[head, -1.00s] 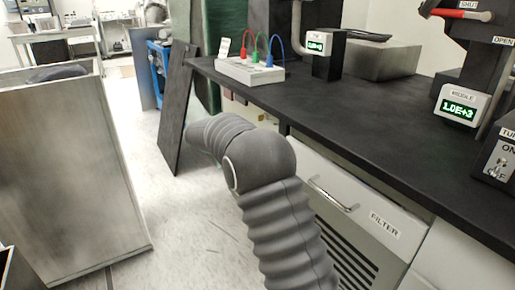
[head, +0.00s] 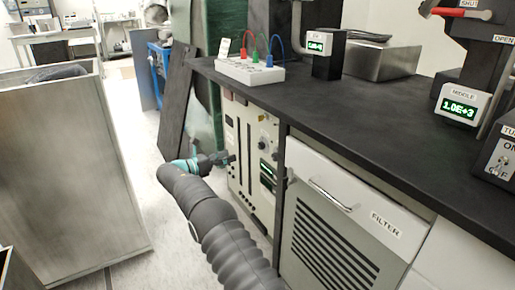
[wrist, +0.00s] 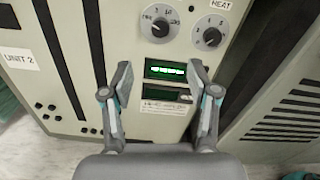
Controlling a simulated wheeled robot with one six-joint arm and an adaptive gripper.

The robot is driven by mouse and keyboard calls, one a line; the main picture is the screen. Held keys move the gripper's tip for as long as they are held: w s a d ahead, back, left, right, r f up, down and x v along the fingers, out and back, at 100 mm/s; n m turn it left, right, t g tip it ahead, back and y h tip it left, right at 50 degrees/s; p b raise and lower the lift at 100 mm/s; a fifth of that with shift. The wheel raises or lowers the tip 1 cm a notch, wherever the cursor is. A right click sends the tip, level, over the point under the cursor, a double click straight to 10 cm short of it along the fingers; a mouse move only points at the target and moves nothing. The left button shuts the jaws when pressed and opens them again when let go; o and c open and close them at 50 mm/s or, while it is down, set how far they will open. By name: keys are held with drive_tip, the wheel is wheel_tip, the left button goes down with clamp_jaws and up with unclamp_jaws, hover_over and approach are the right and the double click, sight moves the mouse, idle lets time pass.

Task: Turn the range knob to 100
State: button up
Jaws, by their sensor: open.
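The cream control panel (head: 237,125) stands below the bench and fills much of the wrist view. Two round grey dials with dark knobs show at the top of the wrist view. The left knob (wrist: 160,27) has several small marks around it, too small to read surely. The right knob (wrist: 211,37) has number marks and a HEAT label (wrist: 221,4) above it. I cannot read a range label. My gripper (wrist: 160,72) is open and empty, its fingers spread below the knobs, either side of a green-lit display (wrist: 166,70). In the head view my gripper (head: 226,158) is close to the panel.
A black bench top (head: 370,120) overhangs the panel. A white FILTER cabinet (head: 330,215) with a handle stands to the right. A UNIT 2 label (wrist: 17,57) is at the wrist view's left. A dark board (head: 176,105) leans left of the panel. Pale floor lies left.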

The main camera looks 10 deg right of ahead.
sight(259, 146)
drive_tip(key=x, duration=1.3)
drive_tip(key=shift+d, duration=0.3)
clamp_jaws()
